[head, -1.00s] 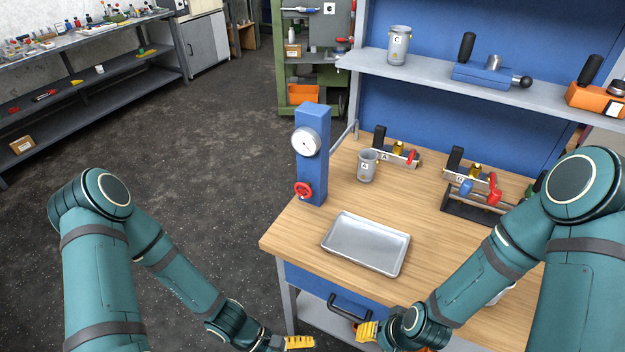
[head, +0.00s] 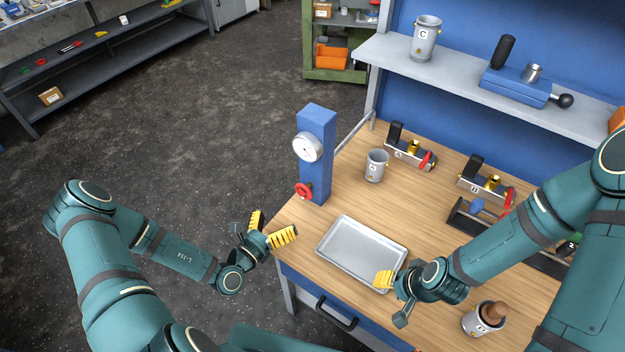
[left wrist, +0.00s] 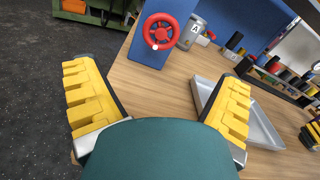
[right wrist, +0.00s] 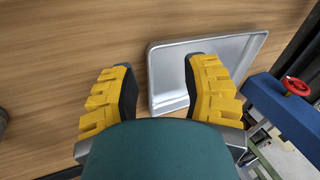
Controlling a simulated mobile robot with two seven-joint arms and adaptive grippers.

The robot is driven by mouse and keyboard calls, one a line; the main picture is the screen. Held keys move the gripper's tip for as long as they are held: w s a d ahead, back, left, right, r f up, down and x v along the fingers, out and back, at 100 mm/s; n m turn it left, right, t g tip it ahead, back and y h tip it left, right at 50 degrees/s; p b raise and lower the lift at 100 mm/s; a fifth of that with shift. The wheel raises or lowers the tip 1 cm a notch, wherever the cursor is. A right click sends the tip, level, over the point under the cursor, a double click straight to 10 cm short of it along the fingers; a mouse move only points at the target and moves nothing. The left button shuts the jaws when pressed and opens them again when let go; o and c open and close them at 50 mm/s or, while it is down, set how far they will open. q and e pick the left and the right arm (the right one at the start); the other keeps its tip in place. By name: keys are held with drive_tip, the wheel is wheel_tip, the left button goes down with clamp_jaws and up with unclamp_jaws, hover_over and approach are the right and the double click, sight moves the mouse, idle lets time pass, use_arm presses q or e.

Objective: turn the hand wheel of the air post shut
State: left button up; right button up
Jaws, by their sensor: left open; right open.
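The air post (head: 316,155) is a blue column with a round white gauge (head: 307,147), standing at the left edge of the bench. Its red hand wheel (head: 303,191) sits low on its front face. In the left wrist view the wheel (left wrist: 161,31) shows ahead, beyond the fingertips. My left gripper (head: 270,228) is open and empty, left of the bench corner and below the wheel, apart from it. My right gripper (head: 386,281) is open and empty over the front right of the metal tray. The right wrist view shows the wheel (right wrist: 297,86) at far right.
A metal tray (head: 340,262) lies right of the post, with cup A (head: 376,165) behind it. Valve fixtures (head: 410,150) stand further back. A cup with a brown-handled item (head: 483,318) is at the front right. Floor left of the bench is clear.

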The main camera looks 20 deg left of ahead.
sight(302, 193)
use_arm(q)
drive_tip(key=x, duration=1.3)
drive_tip(key=shift+w+d, duration=0.1)
drive_tip(key=c, duration=1.2)
